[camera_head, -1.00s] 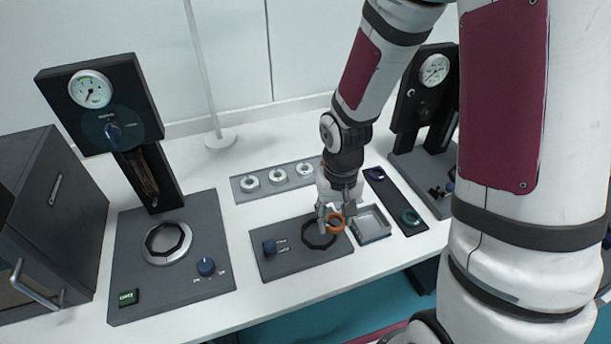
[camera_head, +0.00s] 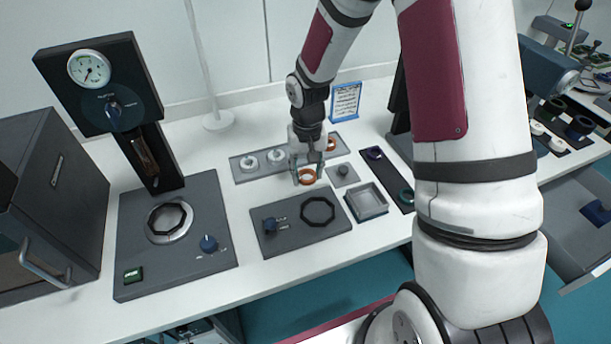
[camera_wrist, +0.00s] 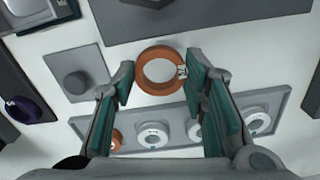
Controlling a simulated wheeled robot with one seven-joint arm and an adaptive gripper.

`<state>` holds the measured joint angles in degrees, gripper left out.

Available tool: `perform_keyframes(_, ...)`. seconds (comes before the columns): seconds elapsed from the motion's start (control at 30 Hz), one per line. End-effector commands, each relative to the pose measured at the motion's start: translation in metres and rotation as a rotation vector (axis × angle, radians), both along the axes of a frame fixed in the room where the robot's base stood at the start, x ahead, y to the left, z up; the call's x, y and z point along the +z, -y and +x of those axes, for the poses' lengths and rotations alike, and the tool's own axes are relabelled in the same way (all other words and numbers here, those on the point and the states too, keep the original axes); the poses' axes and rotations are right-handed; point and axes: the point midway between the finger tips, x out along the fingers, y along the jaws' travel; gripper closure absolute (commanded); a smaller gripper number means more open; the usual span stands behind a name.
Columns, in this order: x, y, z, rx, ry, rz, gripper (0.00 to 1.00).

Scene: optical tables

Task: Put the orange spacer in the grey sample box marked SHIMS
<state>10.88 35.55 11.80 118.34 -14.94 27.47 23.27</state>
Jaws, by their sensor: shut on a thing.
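The orange spacer (camera_head: 307,177) is a ring held between the fingertips of my gripper (camera_head: 306,170), above the table between the hotplate-like grey plate and the ring strip. In the wrist view the orange spacer (camera_wrist: 140,72) sits between the two teal-padded fingers, with a small pale label on its right side. The grey sample box (camera_head: 366,202) is an open, shallow, empty-looking tray to the right of my gripper and nearer the front edge. I cannot read its marking. It is partly seen at the top left of the wrist view.
A grey strip (camera_head: 245,176) bears white rings and another orange ring (camera_head: 331,144). A small plate with a grey knob (camera_head: 343,171) lies between my gripper and the box. A dark strip with purple (camera_head: 374,153) and teal (camera_head: 405,196) rings lies right of the box.

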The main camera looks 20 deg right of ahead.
Motion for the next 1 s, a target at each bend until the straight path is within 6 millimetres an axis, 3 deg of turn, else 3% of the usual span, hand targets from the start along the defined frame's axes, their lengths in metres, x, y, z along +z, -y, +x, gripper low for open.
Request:
perform_keyframes(0.17,-0.001,0.000,0.013,0.000,0.000,0.001,0.83)
perform_keyframes(0.43,-0.034,0.000,0.013,0.001,-0.002,-0.001,0.83)
perform_keyframes(0.87,-0.040,0.000,0.014,0.001,-0.001,0.000,0.83)
perform_keyframes(0.9,-0.039,0.000,0.014,0.001,-0.001,0.000,0.51)
perform_keyframes(0.97,-0.039,0.000,0.014,0.001,-0.001,0.000,0.40)
perform_keyframes(1.0,-0.039,0.000,0.014,0.001,-0.001,0.000,0.40)
